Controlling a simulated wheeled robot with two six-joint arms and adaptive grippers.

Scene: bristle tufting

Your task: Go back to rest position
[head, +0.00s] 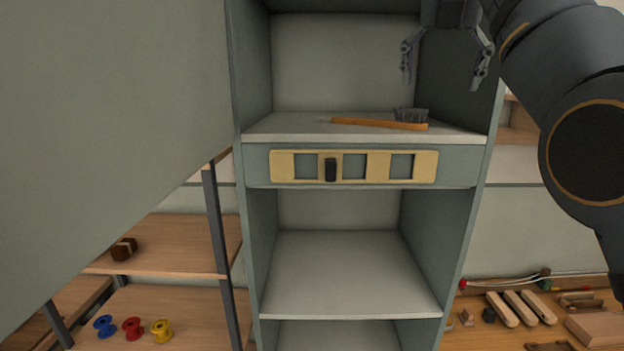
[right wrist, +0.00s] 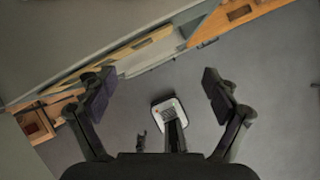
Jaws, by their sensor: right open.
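My right gripper (head: 441,70) is open and empty, in front of the upper part of a grey-green cabinet in the head view. Its two spread fingers also show in the right wrist view (right wrist: 160,95), with nothing between them but the floor and part of my base below. A brush (head: 380,124) with a wooden handle and dark bristles lies on the cabinet's upper shelf, below the gripper and apart from it. My left gripper does not show in either view.
A yellow slotted strip (head: 281,164) with a dark slider is on the cabinet front. A large grey-green panel (head: 100,90) fills the left. Colored spools (head: 132,328) stand on a low shelf. Wooden blocks (head: 515,309) lie on a bench at right. The lower cabinet shelf (head: 345,270) is empty.

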